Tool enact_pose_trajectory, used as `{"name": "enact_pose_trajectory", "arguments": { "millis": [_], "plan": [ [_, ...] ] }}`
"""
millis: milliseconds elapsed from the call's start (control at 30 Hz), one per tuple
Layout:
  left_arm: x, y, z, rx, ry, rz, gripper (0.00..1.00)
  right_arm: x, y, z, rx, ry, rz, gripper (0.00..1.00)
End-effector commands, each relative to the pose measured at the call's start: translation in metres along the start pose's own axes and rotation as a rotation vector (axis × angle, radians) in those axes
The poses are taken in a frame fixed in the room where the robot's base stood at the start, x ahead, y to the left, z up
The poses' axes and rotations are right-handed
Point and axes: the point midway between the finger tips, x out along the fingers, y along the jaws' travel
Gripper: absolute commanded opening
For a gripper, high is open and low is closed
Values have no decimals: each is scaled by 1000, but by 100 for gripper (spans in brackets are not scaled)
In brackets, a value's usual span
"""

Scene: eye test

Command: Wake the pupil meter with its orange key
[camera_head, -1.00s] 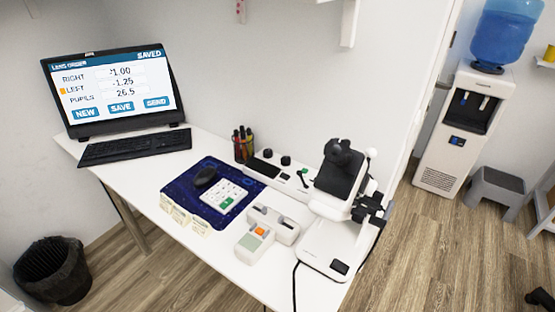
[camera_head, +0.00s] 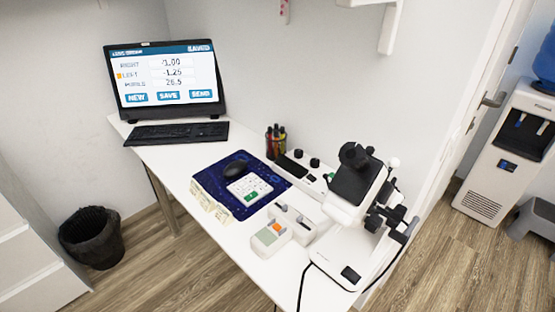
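The pupil meter (camera_head: 287,222) is a pale grey-white device near the front edge of the white table. Its orange key (camera_head: 276,228) sits on top of the near body, beside a small grey-green window (camera_head: 266,237). I cannot make out any reading in that window. Nothing touches the key or covers it. Neither of my grippers shows in the head view.
A slit-lamp-like instrument (camera_head: 345,215) stands right of the meter, with a black cable. A blue mat (camera_head: 213,180) carries a mouse (camera_head: 236,169) and a white keypad (camera_head: 249,188).

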Motion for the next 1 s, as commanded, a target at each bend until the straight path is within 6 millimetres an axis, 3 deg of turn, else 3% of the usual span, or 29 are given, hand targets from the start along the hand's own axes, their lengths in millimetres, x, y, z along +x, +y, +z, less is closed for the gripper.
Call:
{"name": "enact_pose_trajectory", "arguments": {
  "millis": [33,367,1000],
  "plan": [
    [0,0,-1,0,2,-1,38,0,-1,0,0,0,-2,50],
    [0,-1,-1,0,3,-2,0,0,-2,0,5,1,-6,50],
    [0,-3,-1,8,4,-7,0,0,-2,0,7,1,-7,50]
  ]
}}
